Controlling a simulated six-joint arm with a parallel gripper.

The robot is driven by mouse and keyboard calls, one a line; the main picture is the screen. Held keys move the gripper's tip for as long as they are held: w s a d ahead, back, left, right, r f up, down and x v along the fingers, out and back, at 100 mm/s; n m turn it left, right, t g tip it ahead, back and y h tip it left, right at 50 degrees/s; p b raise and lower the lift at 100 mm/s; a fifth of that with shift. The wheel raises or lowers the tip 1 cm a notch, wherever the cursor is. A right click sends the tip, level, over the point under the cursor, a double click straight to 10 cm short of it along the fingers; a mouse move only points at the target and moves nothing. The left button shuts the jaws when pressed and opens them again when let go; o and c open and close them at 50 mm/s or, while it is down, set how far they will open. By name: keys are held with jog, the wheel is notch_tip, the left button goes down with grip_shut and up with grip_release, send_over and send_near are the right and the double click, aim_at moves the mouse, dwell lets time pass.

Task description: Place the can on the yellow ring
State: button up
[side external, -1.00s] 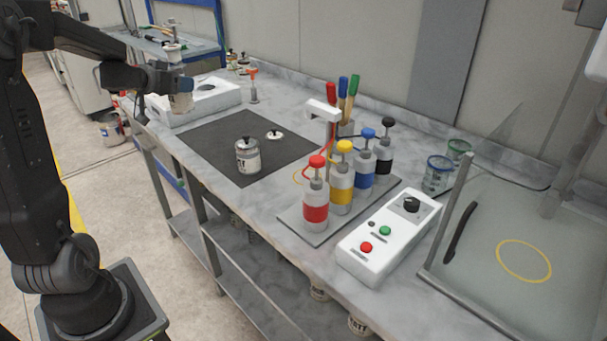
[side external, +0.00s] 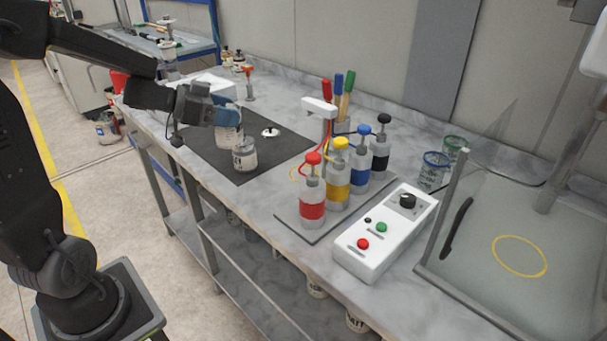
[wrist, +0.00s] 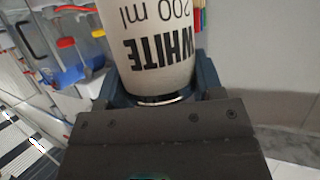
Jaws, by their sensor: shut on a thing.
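My gripper (side external: 226,116) is shut on a pale can (side external: 229,137) and holds it over the dark mat. In the wrist view the held can (wrist: 150,55) fills the space between the fingers, and its label reads "WHITE 200 ml". A thin yellow ring (side external: 519,257) is marked on the floor of the clear-walled enclosure at the right, far from my gripper, and it is empty.
Pump bottles (side external: 337,186), a white control box (side external: 386,233) and two jars (side external: 433,171) stand between my gripper and the enclosure (side external: 445,275).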

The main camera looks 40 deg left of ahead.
notch_tip(320, 180, down, 10)
jog(key=r+x, duration=0.1)
jog(key=x, duration=0.5)
jog(key=w+r+x, duration=0.1)
jog(key=x, duration=0.4)
jog(key=r+x, duration=0.2)
jog(key=x, duration=0.4)
jog(key=shift+w+d+f, duration=0.1)
jog(key=shift+w+d, duration=0.25)
jog(key=shift+w, duration=0.25)
jog(key=shift+f, duration=0.5)
jog(key=shift+f, duration=0.15)
